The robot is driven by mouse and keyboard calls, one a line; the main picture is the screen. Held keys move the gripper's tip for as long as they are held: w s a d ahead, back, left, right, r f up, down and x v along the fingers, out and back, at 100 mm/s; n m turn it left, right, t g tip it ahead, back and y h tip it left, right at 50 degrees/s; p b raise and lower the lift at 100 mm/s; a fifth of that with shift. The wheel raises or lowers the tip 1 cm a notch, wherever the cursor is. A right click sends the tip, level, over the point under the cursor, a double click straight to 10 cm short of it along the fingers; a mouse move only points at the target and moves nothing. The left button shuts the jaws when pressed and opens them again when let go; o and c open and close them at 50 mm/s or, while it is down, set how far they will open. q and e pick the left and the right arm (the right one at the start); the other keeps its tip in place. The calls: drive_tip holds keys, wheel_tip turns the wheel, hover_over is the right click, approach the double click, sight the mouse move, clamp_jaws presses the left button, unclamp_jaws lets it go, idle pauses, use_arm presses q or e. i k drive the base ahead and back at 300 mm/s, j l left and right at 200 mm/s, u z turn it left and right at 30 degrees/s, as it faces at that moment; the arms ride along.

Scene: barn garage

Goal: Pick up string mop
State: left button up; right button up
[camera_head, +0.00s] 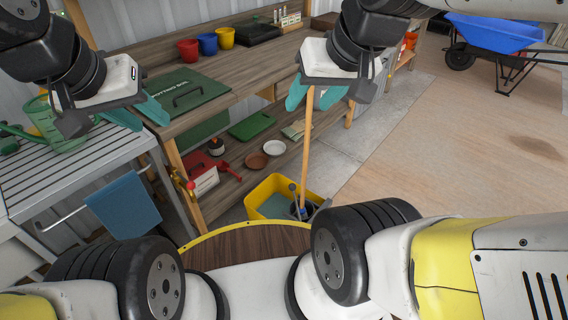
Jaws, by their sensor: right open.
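The string mop's wooden handle (306,150) stands nearly upright, its lower end going down into a yellow bucket (262,190) on the floor. The mop head is mostly hidden in the bucket. My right gripper (314,94) is at the top of the handle, its two teal fingers apart with the handle showing between them; I cannot tell whether they touch it. The handle's upper end is hidden by the gripper. My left gripper (137,112) is at the left with its teal fingers apart and empty, over the edge of the workbench.
A slatted table (60,178) with a blue cloth stands left. A blue wheelbarrow (497,33) stands back right; the floor at right is open.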

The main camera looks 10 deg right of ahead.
sight(304, 214)
drive_tip(key=u, duration=0.75)
drive_tip(key=l+u, duration=0.2)
drive_tip(key=u, duration=0.25)
drive_tip(key=k+l+u, duration=0.15)
drive_tip(key=u, duration=0.25)
drive_tip(key=k+l+u, duration=0.1)
drive_tip(key=u, duration=0.35)
drive_tip(key=k+l+u, duration=0.1)
drive_tip(key=u, duration=0.3)
drive_tip(key=k+l, duration=0.2)
drive_tip(key=k, duration=0.35)
drive_tip(key=k+l, duration=0.25)
drive_tip(key=k, duration=0.3)
drive_tip(key=l+z, duration=0.1)
drive_tip(key=z, duration=1.7)
drive_tip(key=i+l+u, duration=0.15)
drive_tip(key=l+u, duration=0.15)
drive_tip(key=l, duration=0.25)
drive_tip(key=l+u, duration=0.3)
drive_tip(key=l, duration=0.25)
drive_tip(key=i, duration=0.05)
